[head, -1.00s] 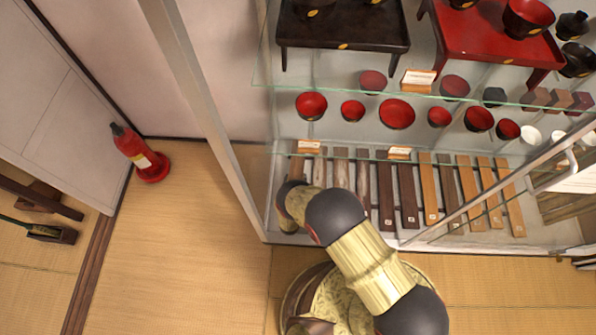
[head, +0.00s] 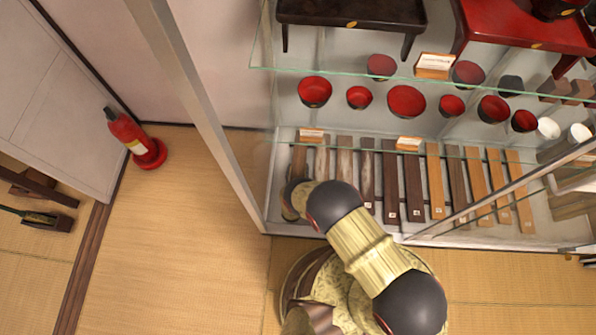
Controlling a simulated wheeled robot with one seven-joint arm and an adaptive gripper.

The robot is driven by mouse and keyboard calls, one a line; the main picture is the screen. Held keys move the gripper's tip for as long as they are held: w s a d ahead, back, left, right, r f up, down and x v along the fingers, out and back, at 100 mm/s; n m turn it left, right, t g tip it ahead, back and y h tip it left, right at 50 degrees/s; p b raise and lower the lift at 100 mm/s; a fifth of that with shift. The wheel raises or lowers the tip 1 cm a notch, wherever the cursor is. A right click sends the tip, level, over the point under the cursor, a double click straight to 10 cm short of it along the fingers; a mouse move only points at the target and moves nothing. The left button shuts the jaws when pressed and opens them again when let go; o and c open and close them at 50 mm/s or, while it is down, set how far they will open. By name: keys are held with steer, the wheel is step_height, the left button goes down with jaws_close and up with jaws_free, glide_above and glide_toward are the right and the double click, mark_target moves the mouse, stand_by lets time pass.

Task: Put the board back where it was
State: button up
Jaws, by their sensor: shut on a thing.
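Several narrow wooden boards (head: 413,187) lean or lie side by side in a row at the bottom of the glass display case. They range from dark brown to light orange, and some bear small white labels at their lower ends. A light orange board (head: 519,190) is at the right end of the row. My arm reaches up in front of the left boards and hides their lower parts. My gripper does not show, nor does anything in it. I cannot tell which board the task means.
Red bowls (head: 406,101) stand above the boards, near a glass shelf edge (head: 345,75). A metal case post (head: 200,100) rises left of the boards. A red fire extinguisher (head: 131,135) stands by the wall. The tatami floor (head: 185,240) at left is clear.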

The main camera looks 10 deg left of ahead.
steer(key=shift+f, duration=0.55)
steer(key=shift+f, duration=0.15)
steer(key=o, duration=1.6)
steer(key=shift+o, duration=0.6)
steer(key=shift+r, duration=0.55)
steer(key=p+v, duration=0.4)
steer(key=v, duration=0.8)
